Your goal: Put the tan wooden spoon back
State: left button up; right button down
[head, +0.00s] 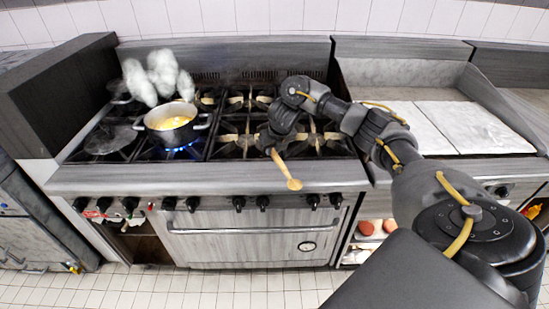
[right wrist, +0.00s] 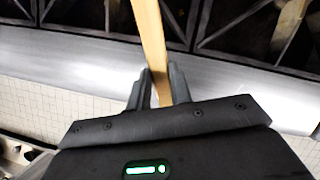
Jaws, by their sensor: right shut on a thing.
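The tan wooden spoon (head: 286,172) is held by my right gripper (head: 272,147), its round end pointing down toward the front edge of the stove. In the right wrist view, the spoon's tan shaft (right wrist: 151,50) runs up from between the two fingers of the right gripper (right wrist: 158,88), which are shut on it. The spoon is in the air over the front of the stove. My left gripper is not in view.
A steaming pot (head: 172,124) of yellow liquid stands on a lit burner with a blue flame at the left. The burners right of it are empty. A flat griddle (head: 474,127) lies at the right. A dark block (head: 75,90) stands at the far left.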

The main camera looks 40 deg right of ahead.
aim_at(275, 153)
notch_tip(275, 153, down, 3)
jog(key=shift+d+f+p, duration=0.15)
jog(key=shift+p, duration=0.3)
jog(key=shift+f+b, duration=0.3)
jog(key=shift+f, duration=0.05)
jog(key=c, duration=1.3)
grip_release()
jog(key=shift+o, duration=0.2)
jog(key=shift+r, duration=0.15)
